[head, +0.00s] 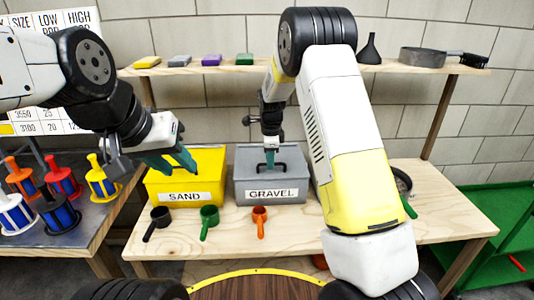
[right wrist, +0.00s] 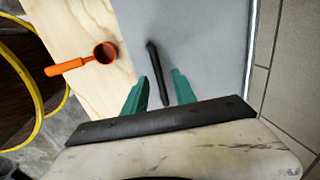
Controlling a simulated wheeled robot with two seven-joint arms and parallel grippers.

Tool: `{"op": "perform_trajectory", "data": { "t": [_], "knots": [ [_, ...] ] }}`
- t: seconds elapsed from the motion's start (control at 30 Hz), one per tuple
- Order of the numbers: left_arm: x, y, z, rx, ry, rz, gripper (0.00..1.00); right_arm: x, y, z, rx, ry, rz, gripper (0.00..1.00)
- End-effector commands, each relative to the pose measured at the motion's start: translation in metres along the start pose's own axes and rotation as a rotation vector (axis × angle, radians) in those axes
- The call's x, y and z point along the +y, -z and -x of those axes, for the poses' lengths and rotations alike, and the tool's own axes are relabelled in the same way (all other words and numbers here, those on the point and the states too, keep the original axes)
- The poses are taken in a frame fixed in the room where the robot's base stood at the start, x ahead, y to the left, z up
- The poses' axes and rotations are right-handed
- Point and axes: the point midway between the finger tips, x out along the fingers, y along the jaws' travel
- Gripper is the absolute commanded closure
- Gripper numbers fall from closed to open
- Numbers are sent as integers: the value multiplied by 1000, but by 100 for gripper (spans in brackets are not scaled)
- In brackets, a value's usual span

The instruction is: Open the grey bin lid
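The grey bin (head: 243,191) labelled GRAVEL stands on the wooden table, with its flat grey lid (head: 246,158) closed. A black bar handle (head: 285,164) is on top of the lid. My right gripper (head: 270,160) points down at the lid. In the right wrist view its teal fingers (right wrist: 158,92) are apart, one on each side of the black handle (right wrist: 155,66), with gaps showing. My left gripper (head: 172,162) is over the yellow SAND bin (head: 208,180), its teal fingers spread and empty.
Orange (head: 260,222), green (head: 209,221) and black (head: 157,222) scoops lie in front of the bins. A shelf (head: 300,70) with coloured blocks, a funnel and a pan runs above. Spools (head: 60,212) stand on a left table. My right arm hides part of the table.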

Motion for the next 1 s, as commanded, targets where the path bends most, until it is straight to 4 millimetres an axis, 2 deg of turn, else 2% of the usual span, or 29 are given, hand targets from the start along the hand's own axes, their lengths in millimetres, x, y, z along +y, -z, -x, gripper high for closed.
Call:
{"op": "perform_trajectory", "data": {
  "t": [0.2,0.37,0.4,1.0],
  "knots": [
    [0,0,0,0,0,0,64,0,0,0,0,0,0,67],
    [0,0,0,0,0,0,64,0,0,0,-1,0,1,97],
    [0,0,0,0,0,0,64,0,0,0,0,0,1,100],
    [0,0,0,0,0,0,64,0,0,0,-1,1,1,100]
  ]
}}
